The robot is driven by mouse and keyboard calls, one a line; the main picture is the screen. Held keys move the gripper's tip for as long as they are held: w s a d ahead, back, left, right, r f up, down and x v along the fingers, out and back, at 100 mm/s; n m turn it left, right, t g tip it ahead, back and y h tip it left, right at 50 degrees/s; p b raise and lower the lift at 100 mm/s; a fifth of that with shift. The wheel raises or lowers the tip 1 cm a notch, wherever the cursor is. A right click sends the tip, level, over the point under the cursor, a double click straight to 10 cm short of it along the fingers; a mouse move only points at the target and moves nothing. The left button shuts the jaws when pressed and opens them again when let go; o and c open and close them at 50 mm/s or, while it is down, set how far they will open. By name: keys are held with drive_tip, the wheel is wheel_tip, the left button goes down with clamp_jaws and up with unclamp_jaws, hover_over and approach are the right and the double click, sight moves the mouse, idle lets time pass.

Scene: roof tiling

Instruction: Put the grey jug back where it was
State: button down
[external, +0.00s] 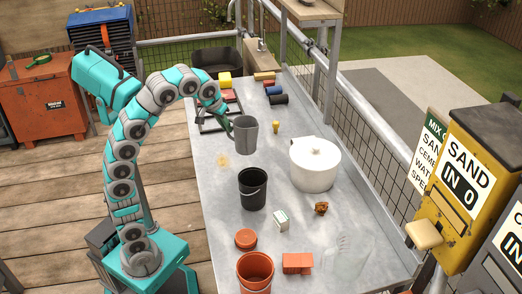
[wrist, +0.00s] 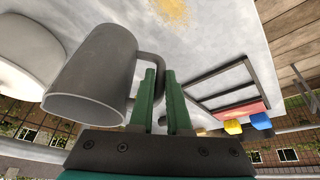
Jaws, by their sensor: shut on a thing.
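The grey jug (external: 244,136) is upright near the left edge of the metal table, in the external view. In the wrist view the jug (wrist: 92,75) fills the left half, its open mouth towards the bottom of the picture. My gripper (external: 228,124) is at the jug's left side. Its green fingers (wrist: 161,78) are shut on the jug's handle (wrist: 152,57), which is partly hidden by them. I cannot tell for sure whether the jug's base touches the table. A sandy yellow patch (external: 222,160) lies on the table, left of and nearer than the jug.
A black bucket (external: 252,190) stands nearer on the table (external: 214,220). A white lidded pot (external: 315,167) is to the right, a small yellow object (external: 276,128) beyond it. A dark frame (external: 208,122) lies behind the gripper. Terracotta pots (external: 255,272) stand at the near end.

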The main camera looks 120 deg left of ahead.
drive_tip(key=shift+f, duration=3.25)
drive_tip(key=shift+f, duration=0.15)
drive_tip(key=c, duration=0.9)
unclamp_jaws()
drive_tip(key=p+v, duration=0.1)
drive_tip(key=v, duration=1.1)
drive_tip(key=shift+r, duration=0.25)
drive_tip(key=shift+w+f, duration=0.1)
